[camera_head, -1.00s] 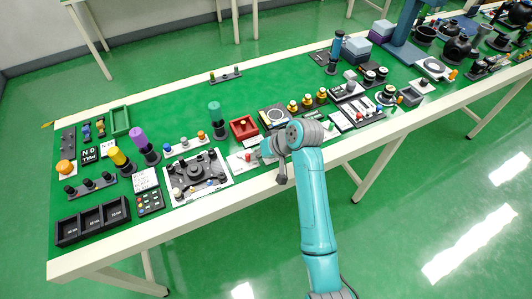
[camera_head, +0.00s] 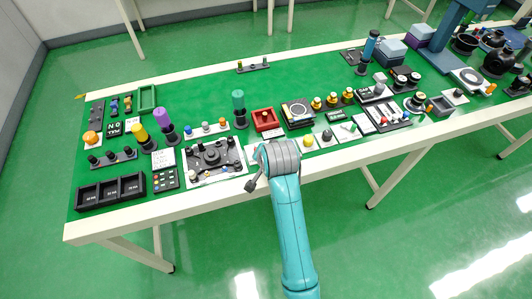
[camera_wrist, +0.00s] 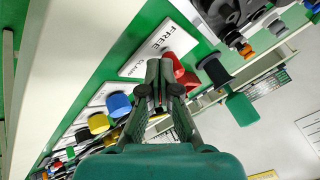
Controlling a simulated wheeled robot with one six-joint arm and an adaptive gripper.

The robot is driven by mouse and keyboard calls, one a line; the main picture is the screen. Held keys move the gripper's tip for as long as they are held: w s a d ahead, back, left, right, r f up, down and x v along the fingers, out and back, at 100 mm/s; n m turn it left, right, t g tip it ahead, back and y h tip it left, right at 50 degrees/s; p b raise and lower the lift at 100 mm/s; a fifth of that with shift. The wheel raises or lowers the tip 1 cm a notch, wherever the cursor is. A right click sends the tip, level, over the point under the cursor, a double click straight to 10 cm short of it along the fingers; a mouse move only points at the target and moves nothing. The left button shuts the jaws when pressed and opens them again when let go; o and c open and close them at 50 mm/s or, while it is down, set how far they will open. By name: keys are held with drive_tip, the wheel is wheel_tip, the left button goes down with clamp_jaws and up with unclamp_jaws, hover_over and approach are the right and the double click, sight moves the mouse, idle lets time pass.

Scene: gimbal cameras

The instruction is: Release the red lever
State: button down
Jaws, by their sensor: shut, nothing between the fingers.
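The red lever (camera_wrist: 182,74) shows in the wrist view beside a white plate (camera_wrist: 165,42) printed FREE and CLAMP. My gripper (camera_wrist: 160,88) is shut and empty, its two dark fingers together just left of the lever. The fingers overlap the lever's left edge in the picture; I cannot tell whether they touch it. In the head view my arm's end covers the place of the lever, so the lever and the fingertips are hidden there.
In the wrist view a blue knob (camera_wrist: 118,105) and a yellow knob (camera_wrist: 98,123) lie left, a black knob (camera_wrist: 213,70) and green cylinder (camera_wrist: 242,108) right. In the head view a red tray (camera_head: 265,120) stands behind my arm, and a black-knobbed panel (camera_head: 215,158) left.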

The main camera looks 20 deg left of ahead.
drive_tip(key=shift+s, duration=0.15)
drive_tip(key=shift+s, duration=0.65)
